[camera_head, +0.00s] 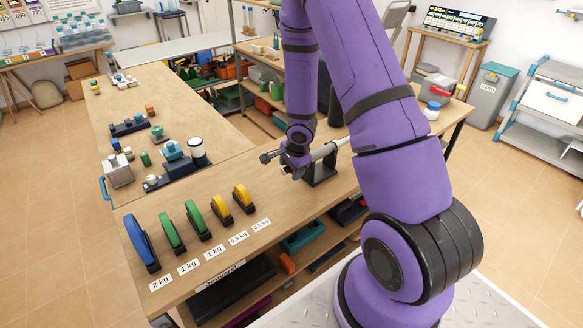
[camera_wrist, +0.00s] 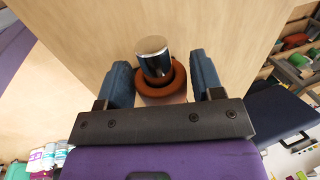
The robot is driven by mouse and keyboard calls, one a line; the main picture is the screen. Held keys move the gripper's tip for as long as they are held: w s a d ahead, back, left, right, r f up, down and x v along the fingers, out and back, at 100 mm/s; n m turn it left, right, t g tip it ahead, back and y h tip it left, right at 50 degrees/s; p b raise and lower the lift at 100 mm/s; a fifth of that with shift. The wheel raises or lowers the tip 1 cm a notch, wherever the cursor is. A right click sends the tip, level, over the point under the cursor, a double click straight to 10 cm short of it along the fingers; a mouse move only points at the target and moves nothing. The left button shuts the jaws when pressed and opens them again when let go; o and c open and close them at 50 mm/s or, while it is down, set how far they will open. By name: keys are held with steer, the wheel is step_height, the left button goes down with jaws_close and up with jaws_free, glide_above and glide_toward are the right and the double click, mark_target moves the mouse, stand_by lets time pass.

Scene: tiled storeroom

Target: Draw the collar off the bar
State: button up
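The silver bar (camera_head: 325,151) lies roughly level on a black stand (camera_head: 321,173) at the bench's front right. In the wrist view its shiny end (camera_wrist: 153,58) points towards the camera. The orange-brown collar (camera_wrist: 179,77) is around the bar just behind this end. My gripper (camera_wrist: 161,78) has its two blue fingers on either side of the collar, with a narrow gap seen at each side. It looks open. In the head view my gripper (camera_head: 284,157) is at the bar's left end, and my arm hides the collar and part of the bar.
Upright weight plates stand in a row left of the bar: blue (camera_head: 142,243), green (camera_head: 171,233) and yellow (camera_head: 243,199), with labels in front. Several small devices (camera_head: 172,150) stand farther back. Bare wood lies between the plates and the bar stand.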

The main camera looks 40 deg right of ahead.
steer(key=c, duration=0.6)
steer(key=shift+s+a, duration=0.15)
steer(key=shift+a, duration=4.25)
